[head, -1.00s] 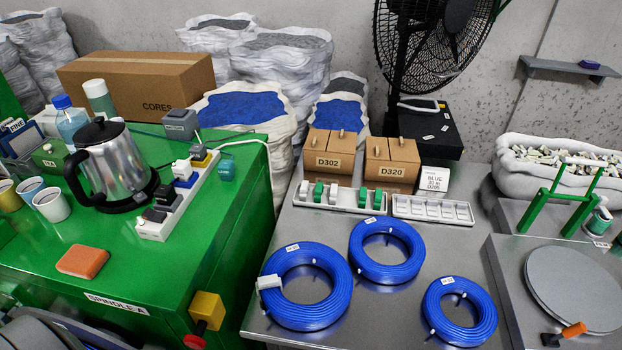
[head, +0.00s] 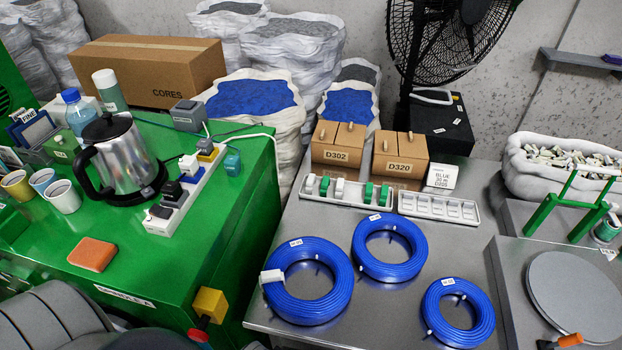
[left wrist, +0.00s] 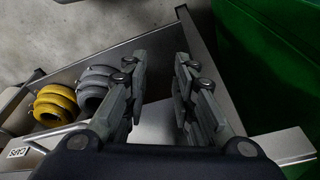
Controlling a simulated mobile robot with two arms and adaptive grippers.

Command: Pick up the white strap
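A white band-like loop (head: 432,101), which looks like the white strap, lies on top of a black box (head: 440,130) below the fan in the head view. Small white ties and a white tag (head: 272,276) also show on the blue cable coils, so I cannot be fully sure which is the strap. My left gripper (left wrist: 156,66) is open and empty in the left wrist view, above a grey metal frame near the floor. Its fingers do not show clearly in the head view. My right gripper is not in view.
Blue coils (head: 390,247) lie on the metal table (head: 360,318). Cardboard boxes (head: 398,160) and white trays (head: 438,207) stand before the black box. A green cabinet (head: 150,245) with a kettle (head: 121,160) stands left. Yellow and grey rings (left wrist: 54,104) sit on the low frame.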

